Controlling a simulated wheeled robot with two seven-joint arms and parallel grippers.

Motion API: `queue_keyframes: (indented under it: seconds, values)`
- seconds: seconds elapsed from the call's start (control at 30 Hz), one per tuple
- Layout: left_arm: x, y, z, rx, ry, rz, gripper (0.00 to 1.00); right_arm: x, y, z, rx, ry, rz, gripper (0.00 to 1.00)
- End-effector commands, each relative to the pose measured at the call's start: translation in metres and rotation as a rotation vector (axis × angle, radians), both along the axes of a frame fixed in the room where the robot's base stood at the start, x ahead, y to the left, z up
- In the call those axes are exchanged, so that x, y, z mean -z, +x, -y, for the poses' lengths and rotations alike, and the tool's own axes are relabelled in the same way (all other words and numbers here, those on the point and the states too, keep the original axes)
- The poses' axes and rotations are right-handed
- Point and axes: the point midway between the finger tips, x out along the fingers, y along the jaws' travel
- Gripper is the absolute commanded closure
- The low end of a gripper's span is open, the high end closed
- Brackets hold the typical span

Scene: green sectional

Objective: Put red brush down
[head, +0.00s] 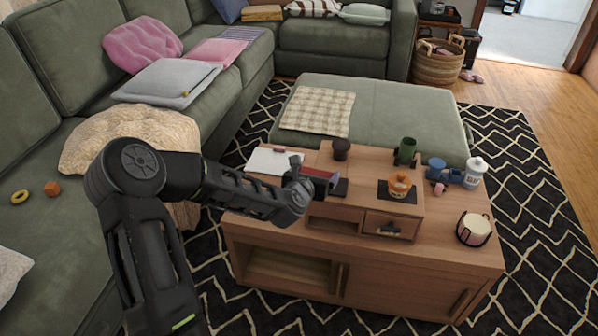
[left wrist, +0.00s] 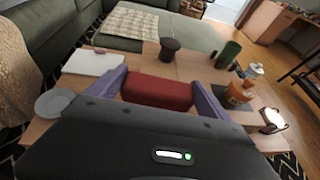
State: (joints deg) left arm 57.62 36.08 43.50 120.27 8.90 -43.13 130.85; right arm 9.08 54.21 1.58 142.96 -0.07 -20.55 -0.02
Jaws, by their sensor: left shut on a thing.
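My left gripper (head: 308,184) is over the wooden coffee table (head: 262,229), coming in from the left. It is shut on the red brush (head: 321,176). In the left wrist view the red brush (left wrist: 158,92) lies crosswise between the two purple fingers of my left gripper (left wrist: 160,95). Only its red part shows clearly there. The brush is over the raised middle part of the table; I cannot tell whether it touches the top. My right gripper is in neither view.
A green ottoman (head: 395,107) stands behind.

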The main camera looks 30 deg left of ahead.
Motion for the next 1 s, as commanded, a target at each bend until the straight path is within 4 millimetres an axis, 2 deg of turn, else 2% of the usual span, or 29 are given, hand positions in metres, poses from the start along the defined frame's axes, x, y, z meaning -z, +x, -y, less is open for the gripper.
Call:
queue_keyframes:
  seconds: [0.03, 0.2, 0.4, 0.5, 0.63, 1.0]
  values:
    - [0.004, 0.0, 0.015, 0.021, 0.001, 0.003, 0.61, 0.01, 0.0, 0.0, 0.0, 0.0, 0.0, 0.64]
    - [0.007, -0.004, 0.069, 0.092, -0.001, 0.004, 0.61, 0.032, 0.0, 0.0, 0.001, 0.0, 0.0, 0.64]
    - [0.014, -0.022, 0.138, 0.188, 0.009, -0.002, 0.61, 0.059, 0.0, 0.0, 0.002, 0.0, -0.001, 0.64]
    - [0.014, -0.03, 0.158, 0.216, 0.014, -0.006, 0.61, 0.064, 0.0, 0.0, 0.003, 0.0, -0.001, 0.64]
    - [0.013, -0.034, 0.168, 0.229, 0.016, -0.007, 0.61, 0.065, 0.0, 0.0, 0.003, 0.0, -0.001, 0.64]
    - [0.012, -0.033, 0.167, 0.229, 0.015, -0.008, 0.61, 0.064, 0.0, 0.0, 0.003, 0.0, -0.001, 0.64]
